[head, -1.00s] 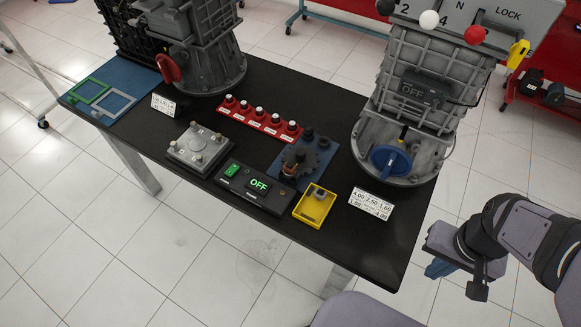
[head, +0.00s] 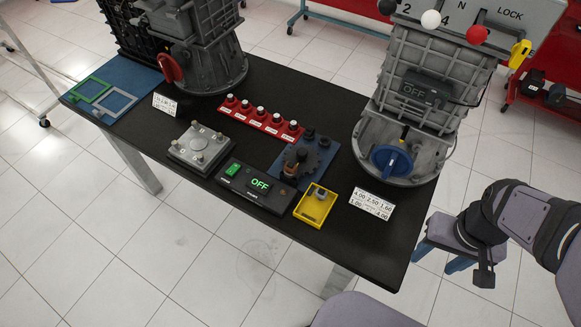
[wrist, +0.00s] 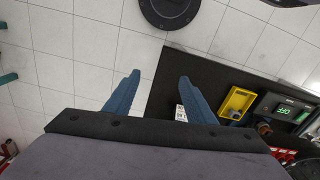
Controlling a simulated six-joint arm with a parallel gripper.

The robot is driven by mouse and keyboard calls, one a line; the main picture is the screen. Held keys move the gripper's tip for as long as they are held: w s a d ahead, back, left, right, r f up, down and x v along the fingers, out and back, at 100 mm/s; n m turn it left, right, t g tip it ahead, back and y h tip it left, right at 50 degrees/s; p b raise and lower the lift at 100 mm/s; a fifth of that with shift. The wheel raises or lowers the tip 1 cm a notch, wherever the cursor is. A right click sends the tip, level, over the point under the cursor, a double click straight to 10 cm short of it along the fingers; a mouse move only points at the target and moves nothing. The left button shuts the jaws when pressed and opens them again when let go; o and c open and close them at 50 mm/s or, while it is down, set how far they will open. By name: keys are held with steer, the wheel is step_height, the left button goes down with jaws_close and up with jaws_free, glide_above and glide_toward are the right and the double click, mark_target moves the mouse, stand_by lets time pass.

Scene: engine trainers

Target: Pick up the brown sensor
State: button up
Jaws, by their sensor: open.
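A small brown piece that looks like the brown sensor (head: 289,171) stands at the front of the blue plate, beside a dark gear. It is small here, and the gear is close against it. In the wrist view a brownish spot (wrist: 263,128) beside the yellow tray may be the same piece. My gripper (head: 438,262) is off the table's right edge, well to the right of the sensor. Its blue fingers are apart and empty, and they also show in the wrist view (wrist: 159,78).
The black table (head: 215,130) carries a yellow tray (head: 311,213) with a small grey part, an OFF box (head: 235,187), a red knob strip (head: 240,112) and a grey plate (head: 190,155). A tall grey engine housing (head: 395,135) with a blue handle stands at the right. The front right corner is bare.

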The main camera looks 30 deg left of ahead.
steer(key=w+a+r+n, duration=0.1)
steer(key=w+a+n, duration=0.8)
steer(key=w+n, duration=0.1)
steer(key=n+b, duration=0.2)
steer(key=n, duration=2.2)
glide_above(291, 164)
step_height(291, 164, down, 4)
steer(key=shift+w+f, duration=0.1)
steer(key=shift+f, duration=0.15)
steer(key=shift+a, duration=0.15)
steer(key=shift+f+p, duration=1.65)
steer(key=shift+f, duration=2.05)
steer(key=shift+c, duration=0.3)
steer(key=c, duration=1.2)
steer(key=shift+o, duration=0.2)
steer(key=shift+r, duration=0.1)
